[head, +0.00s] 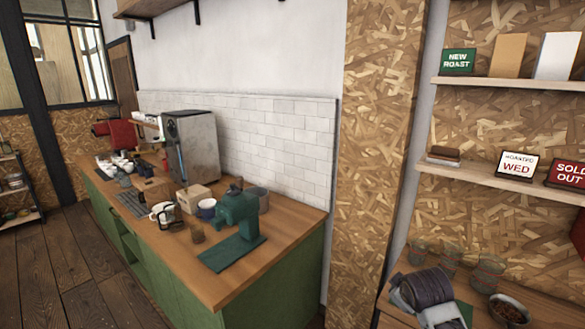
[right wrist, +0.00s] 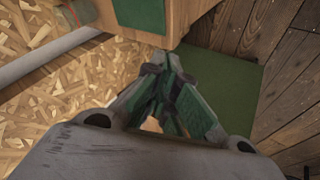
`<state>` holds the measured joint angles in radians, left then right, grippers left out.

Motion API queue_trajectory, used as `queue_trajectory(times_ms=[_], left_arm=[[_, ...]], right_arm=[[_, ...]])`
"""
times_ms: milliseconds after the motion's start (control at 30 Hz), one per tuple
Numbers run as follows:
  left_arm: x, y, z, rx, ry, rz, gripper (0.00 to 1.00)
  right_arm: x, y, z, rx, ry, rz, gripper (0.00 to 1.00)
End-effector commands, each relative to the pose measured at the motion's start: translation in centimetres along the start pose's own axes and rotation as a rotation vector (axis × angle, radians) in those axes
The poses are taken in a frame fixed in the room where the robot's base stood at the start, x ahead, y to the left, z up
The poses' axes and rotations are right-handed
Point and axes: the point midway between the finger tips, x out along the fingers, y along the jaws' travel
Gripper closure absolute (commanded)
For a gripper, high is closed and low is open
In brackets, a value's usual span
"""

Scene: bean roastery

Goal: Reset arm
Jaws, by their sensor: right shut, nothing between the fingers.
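My right gripper (right wrist: 165,72) shows in the right wrist view, with green-sided dark fingers drawn together at the tips. Nothing shows between them. It points toward a wooden edge with a green panel (right wrist: 140,12) and a green patch (right wrist: 225,80) near the plank floor. I cannot tell whether it touches either. In the head view, a dark grey cylinder with a pale part (head: 428,288) is at the lower right over a wooden surface; I cannot tell whether it is part of my arm. My left gripper is in neither view.
A green counter (head: 285,262) with a wooden top carries a green grinder (head: 238,212), a steel machine (head: 190,148), mugs and boxes. Shelves (head: 500,84) with signs and bags hang at right. Glasses and a bowl of beans (head: 508,308) stand below. Plank floor (head: 75,285) is open at left.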

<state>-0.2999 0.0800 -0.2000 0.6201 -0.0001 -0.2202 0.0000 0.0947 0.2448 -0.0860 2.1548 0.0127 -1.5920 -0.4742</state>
Motion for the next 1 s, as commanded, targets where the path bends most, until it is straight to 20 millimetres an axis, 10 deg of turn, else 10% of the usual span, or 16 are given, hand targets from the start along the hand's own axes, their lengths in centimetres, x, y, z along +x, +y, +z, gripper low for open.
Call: queue_trajectory(times_ms=[1000], left_arm=[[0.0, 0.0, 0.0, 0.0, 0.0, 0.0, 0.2]], right_arm=[[-3.3, -18.2, 13.6, 0.362, -0.182, -0.247, 1.0]])
